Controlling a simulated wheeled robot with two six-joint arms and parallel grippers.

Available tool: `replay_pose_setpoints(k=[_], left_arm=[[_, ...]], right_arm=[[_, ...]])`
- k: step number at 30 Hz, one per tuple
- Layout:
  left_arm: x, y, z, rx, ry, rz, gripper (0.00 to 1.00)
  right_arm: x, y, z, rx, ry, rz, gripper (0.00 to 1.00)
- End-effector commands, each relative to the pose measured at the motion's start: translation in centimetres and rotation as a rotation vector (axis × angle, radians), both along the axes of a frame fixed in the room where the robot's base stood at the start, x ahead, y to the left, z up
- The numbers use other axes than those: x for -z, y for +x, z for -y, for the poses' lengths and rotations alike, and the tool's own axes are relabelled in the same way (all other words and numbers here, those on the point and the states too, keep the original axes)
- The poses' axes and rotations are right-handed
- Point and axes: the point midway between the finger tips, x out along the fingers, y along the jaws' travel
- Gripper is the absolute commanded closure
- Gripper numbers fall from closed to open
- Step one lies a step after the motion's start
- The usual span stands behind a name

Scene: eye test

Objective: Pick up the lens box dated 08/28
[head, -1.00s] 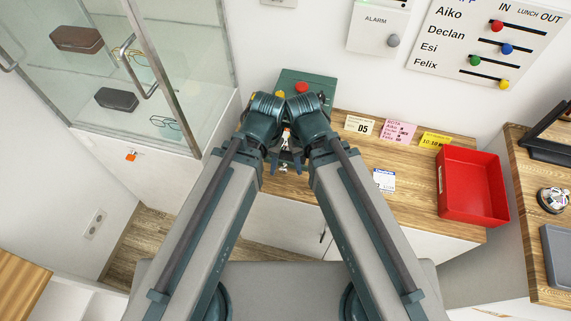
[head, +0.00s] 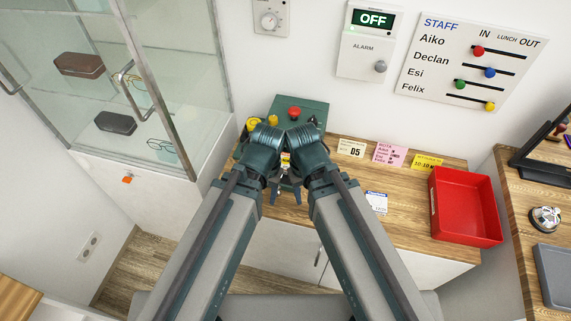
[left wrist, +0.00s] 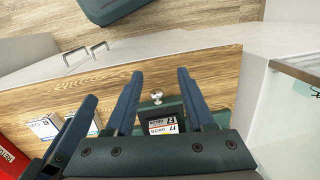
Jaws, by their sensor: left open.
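A small box with an orange-red band (left wrist: 160,126) lies below the fingers of my left gripper (left wrist: 160,75) in the left wrist view; its printed date is too small to read surely. A yellow, red and white patch (head: 285,160) shows between my wrists in the head view. My left gripper (head: 285,192) is open and empty over the counter's front edge. Another blue finger shows beside it in the left wrist view, apparently my right gripper (left wrist: 76,130); its opening cannot be told. A white box (head: 376,202) stands on the counter, its print unreadable; pale boxes (left wrist: 45,126) also show left in the wrist view.
A green unit with a red button (head: 294,112) stands behind my wrists. A red tray (head: 466,215) is at the counter's right. Note cards (head: 389,155) stand along the back. A glass cabinet (head: 178,70) is at left. Counter room is free around the white box.

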Motion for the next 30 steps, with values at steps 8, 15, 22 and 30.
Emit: replay_pose_setpoints(k=[8, 15, 22, 30], left_arm=[[0.0, 0.0, 0.0, 0.000, 0.000, 0.000, 0.46], [-1.4, 5.3, 1.2, -0.027, -0.073, 0.126, 0.08], [-3.9, 13.5, 4.2, -0.045, -0.200, 0.363, 0.00], [-4.0, 14.7, 4.7, -0.050, -0.224, 0.406, 0.00]], right_arm=[[0.0, 0.0, 0.0, 0.000, 0.000, 0.000, 0.50], [-1.4, 0.0, 0.0, 0.000, 0.000, 0.000, 0.50], [-2.8, 0.0, 0.0, 0.000, 0.000, 0.000, 0.50], [-2.5, 0.0, 0.0, 0.000, 0.000, 0.000, 0.50]])
